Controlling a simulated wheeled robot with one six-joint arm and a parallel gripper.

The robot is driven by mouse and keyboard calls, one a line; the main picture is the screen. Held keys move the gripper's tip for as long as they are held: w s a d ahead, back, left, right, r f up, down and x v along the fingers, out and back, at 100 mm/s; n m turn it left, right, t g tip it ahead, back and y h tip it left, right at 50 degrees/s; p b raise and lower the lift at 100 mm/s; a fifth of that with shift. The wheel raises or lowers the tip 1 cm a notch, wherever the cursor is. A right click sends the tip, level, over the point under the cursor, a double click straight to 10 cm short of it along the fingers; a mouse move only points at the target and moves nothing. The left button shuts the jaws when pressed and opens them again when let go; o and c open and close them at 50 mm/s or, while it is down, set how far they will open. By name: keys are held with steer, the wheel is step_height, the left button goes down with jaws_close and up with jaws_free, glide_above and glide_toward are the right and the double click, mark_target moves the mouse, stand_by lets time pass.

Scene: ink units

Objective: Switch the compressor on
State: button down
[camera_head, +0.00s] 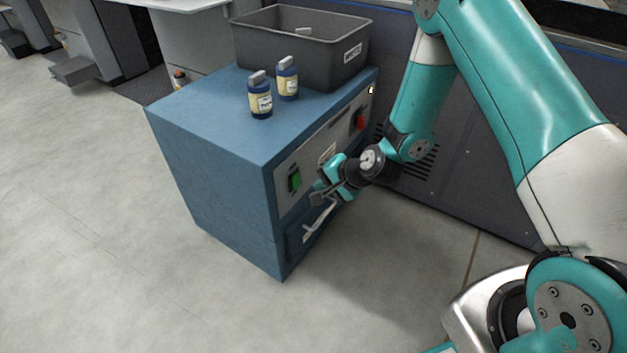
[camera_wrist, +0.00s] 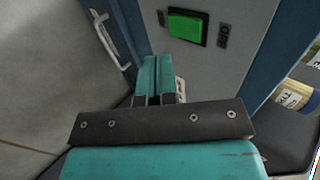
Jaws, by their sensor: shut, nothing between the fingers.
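The compressor seems to be the blue cabinet (camera_head: 220,135) with a grey control panel on its front; I see no readable name for it. A green button (camera_head: 294,181) sits at the panel's near end, and it shows large in the wrist view (camera_wrist: 187,26) with small labels beside it. A red switch (camera_head: 361,120) sits at the panel's far end. My gripper (camera_head: 316,194) is shut and empty in front of the panel, close to the green button. In the wrist view my fingertips (camera_wrist: 156,62) lie just below the button, with no contact visible.
A silver handle (camera_head: 320,214) juts from the cabinet front below my gripper. Two blue bottles (camera_head: 260,98) (camera_head: 287,80) and a grey bin (camera_head: 300,45) stand on the cabinet top. A dark vented unit (camera_head: 440,190) stands behind my arm. The floor at the front is clear.

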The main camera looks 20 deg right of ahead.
steer(key=p+v, duration=0.1)
steer(key=v, duration=0.6)
steer(key=shift+r, duration=0.45)
steer(key=shift+s+d, duration=0.1)
steer(key=shift+d, duration=0.1)
